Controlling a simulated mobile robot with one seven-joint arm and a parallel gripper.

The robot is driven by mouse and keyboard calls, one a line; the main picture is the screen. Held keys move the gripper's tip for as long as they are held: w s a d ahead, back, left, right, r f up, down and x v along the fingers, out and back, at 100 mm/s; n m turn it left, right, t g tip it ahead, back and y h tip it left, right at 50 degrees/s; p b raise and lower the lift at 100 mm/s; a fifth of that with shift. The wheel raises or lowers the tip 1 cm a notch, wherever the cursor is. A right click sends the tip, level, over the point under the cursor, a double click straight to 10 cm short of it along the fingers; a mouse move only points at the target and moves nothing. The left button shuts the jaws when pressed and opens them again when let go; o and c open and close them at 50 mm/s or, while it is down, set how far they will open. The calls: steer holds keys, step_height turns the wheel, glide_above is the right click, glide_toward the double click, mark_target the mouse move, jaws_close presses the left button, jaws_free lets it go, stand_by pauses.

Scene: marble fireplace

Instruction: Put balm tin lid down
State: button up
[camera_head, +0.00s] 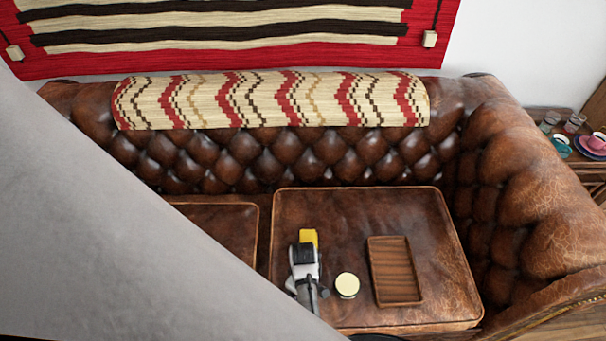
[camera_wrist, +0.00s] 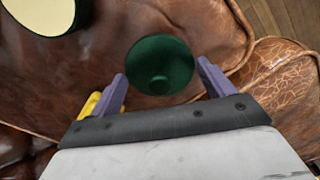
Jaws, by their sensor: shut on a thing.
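The balm tin lid (camera_wrist: 160,65) is a dark green disc in the wrist view. It sits between the two purple fingertips of my gripper (camera_wrist: 161,75), which is shut on it. Its height above the cushion cannot be told. The open tin (camera_wrist: 42,10), with cream-coloured contents and a green rim, is at the top left there. In the head view my gripper (camera_head: 304,262) is over the leather seat cushion, left of the tin (camera_head: 347,285); the lid is hidden in that view.
A wooden tray (camera_head: 396,271), apparently empty, lies on the cushion (camera_head: 350,215) right of the tin. A yellow part (camera_head: 308,238) shows at my gripper. The tufted sofa back and right arm bound the seat. Cups and glasses stand on a side table (camera_head: 567,150).

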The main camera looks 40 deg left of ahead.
steer(key=shift+f, duration=0.7)
steer(key=shift+f, duration=0.2)
steer(key=o, duration=0.9)
steer(key=shift+r, duration=0.15)
